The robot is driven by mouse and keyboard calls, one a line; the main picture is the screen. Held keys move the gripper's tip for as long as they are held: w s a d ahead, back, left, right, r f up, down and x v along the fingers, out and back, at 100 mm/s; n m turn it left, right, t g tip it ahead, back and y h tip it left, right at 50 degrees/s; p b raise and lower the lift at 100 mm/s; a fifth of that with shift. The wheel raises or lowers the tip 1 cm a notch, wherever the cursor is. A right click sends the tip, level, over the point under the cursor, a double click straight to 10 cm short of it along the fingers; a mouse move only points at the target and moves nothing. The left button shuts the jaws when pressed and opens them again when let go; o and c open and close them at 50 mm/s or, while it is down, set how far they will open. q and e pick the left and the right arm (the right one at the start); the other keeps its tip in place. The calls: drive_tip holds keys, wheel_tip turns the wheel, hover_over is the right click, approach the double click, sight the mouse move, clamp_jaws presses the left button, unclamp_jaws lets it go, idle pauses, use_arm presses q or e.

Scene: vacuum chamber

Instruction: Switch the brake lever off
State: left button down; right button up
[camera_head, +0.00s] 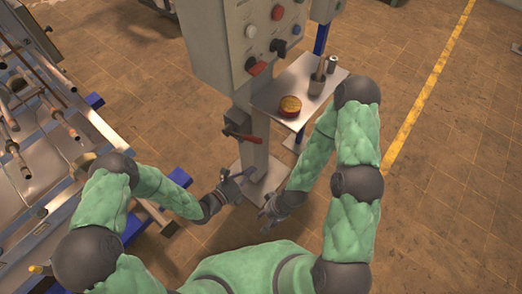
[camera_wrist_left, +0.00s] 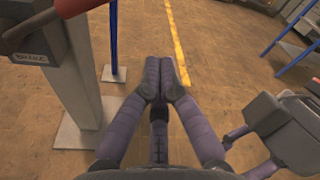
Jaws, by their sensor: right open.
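The brake lever (camera_head: 243,137) has a red handle and sits on a dark mount on the grey column, below the control box. In the left wrist view its red handle (camera_wrist_left: 76,7) shows at the top left, above a dark box labelled "BRAKE" (camera_wrist_left: 28,58). My left gripper (camera_head: 247,173) is below the lever, near the column's lower part, and apart from it. Its fingers (camera_wrist_left: 167,68) are together with nothing seen between them. My right gripper (camera_head: 266,213) is lower, by the column's foot; it is open and also shows in the left wrist view (camera_wrist_left: 262,140).
The control box (camera_head: 228,50) carries several knobs and a red-handled switch (camera_head: 257,68). A metal frame (camera_head: 100,125) stands at left. Floor at right is clear.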

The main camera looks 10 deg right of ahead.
use_arm(q)
drive_tip(key=b+x, duration=0.3)
drive_tip(key=x, duration=0.7)
drive_tip(key=a+r, duration=0.1)
drive_tip(key=w+a+r, duration=0.1)
drive_tip(key=r, duration=0.1)
drive_tip(key=shift+w+b, duration=0.2)
drive_tip(key=shift+b, duration=0.1)
